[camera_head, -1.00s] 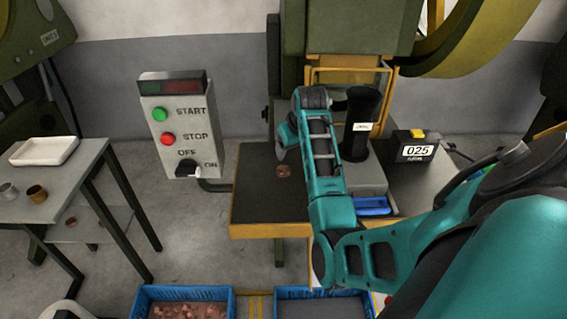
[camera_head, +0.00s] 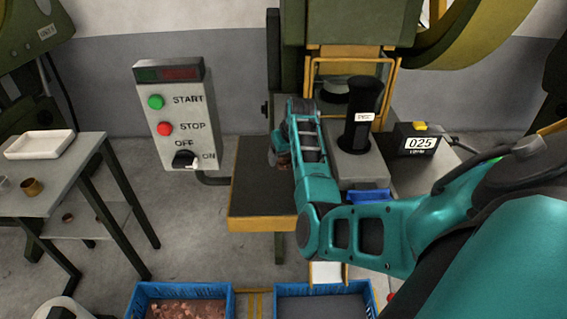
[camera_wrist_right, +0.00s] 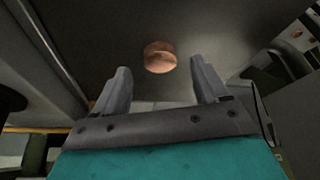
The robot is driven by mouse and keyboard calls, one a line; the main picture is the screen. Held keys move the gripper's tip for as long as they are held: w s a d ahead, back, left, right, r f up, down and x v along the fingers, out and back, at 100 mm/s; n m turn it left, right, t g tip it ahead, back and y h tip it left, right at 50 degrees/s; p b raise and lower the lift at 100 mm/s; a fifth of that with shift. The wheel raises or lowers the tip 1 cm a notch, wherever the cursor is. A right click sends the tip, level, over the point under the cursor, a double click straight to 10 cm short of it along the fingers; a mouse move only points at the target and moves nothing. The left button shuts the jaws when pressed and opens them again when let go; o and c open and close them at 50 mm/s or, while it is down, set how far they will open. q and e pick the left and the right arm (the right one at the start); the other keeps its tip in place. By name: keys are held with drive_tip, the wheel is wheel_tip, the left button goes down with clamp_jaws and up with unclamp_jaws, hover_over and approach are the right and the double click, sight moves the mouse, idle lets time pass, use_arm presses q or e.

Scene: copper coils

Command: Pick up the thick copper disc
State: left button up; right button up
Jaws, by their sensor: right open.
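The thick copper disc (camera_wrist_right: 160,57) lies on a dark flat surface in the right wrist view, just beyond and between the fingertips. I cannot tell the exact height of the fingertips above the disc. My left gripper is in neither view.
A dark worktable with a yellow edge (camera_head: 262,224) bears the disc. A black cylinder (camera_head: 362,112) and a display box (camera_head: 418,142) stand to the right. Blue crates (camera_head: 180,291) sit below.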

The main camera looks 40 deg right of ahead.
sight(283, 163)
drive_tip(key=shift+x, duration=1.15)
drive_tip(key=shift+c, duration=0.4)
drive_tip(key=c, duration=1.2)
